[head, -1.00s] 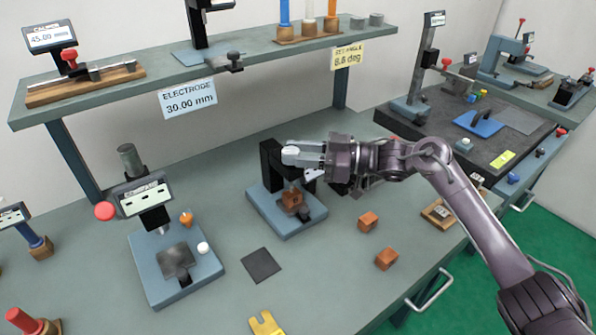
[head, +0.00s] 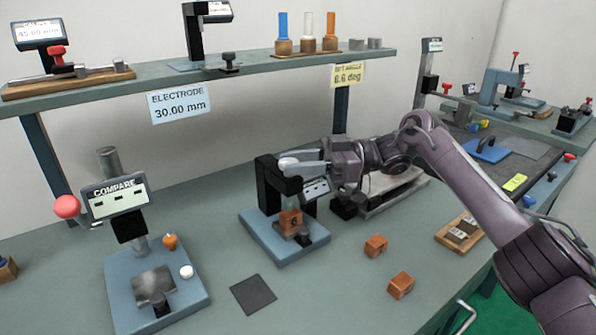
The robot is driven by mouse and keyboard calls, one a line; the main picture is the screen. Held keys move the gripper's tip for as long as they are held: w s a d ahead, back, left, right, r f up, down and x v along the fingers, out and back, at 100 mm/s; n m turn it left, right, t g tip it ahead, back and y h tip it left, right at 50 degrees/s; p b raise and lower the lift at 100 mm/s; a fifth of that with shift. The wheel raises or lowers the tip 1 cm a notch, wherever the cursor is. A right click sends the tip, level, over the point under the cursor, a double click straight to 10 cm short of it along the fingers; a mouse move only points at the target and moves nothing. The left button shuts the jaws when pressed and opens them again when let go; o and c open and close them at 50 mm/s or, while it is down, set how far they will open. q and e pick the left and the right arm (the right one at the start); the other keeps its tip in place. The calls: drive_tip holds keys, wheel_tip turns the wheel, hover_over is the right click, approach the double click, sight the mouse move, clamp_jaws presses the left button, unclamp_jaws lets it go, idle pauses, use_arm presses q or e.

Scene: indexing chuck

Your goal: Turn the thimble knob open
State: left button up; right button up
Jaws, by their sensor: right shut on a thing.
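A fixture with a blue base (head: 262,238) and a black C-shaped frame (head: 266,185) stands on the bench. My right gripper (head: 293,163) reaches in from the right and is shut on the thimble knob at the top of the frame. The fingers cover most of the knob, so its turn angle cannot be read. A small display (head: 315,189) hangs on the fixture's right side, partly behind my gripper. A copper block (head: 290,222) with a dark mark sits under the frame on the base. My left gripper is out of view.
A COMPARE gauge (head: 117,199) with a red ball stands at left. A dark square plate (head: 253,294) and two copper blocks, one nearer (head: 401,285) and one farther (head: 376,245), lie on the bench. A shelf (head: 160,74) runs above.

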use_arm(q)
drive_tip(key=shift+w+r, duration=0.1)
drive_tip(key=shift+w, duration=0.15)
use_arm(e)
drive_tip(key=shift+r, duration=0.15)
drive_tip(key=o, duration=0.9)
drive_tip(key=shift+o, duration=0.2)
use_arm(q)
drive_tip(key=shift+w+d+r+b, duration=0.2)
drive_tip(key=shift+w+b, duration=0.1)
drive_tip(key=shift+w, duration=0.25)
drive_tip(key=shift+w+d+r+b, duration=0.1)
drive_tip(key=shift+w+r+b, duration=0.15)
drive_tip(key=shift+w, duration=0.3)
use_arm(e)
drive_tip(key=w+d, duration=0.1)
drive_tip(key=d, duration=0.6)
drive_tip(key=shift+w+d, duration=0.15)
drive_tip(key=shift+d, duration=0.2)
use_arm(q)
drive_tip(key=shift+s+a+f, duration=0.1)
